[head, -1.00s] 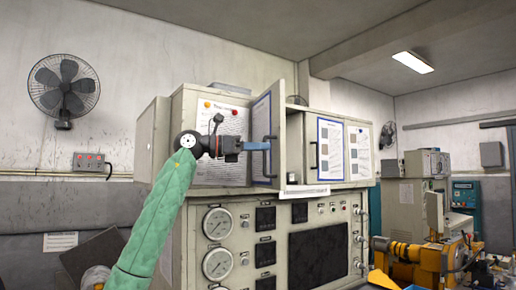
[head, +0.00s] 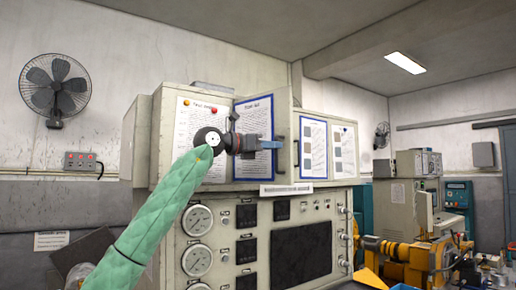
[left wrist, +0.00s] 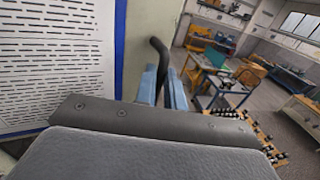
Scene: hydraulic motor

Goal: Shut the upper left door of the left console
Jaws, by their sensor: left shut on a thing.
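The upper left door (head: 284,112) of the left console (head: 165,200) is a pale panel with a blue-bordered sheet on its face. It stands partly open, its right edge swung out toward me. My left gripper (head: 277,145) is at the door's right side, shut on the dark door handle. In the left wrist view, the two blue fingers (left wrist: 162,88) are on either side of the black handle (left wrist: 158,50), beside the sheet (left wrist: 60,60). The handle's lower part is hidden by the gripper. My right gripper is not in view.
Below are round gauges (head: 198,220) and a dark screen (head: 301,253). A wall fan (head: 55,88) hangs at the left. Yellow machinery (head: 430,258) stands at the lower right.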

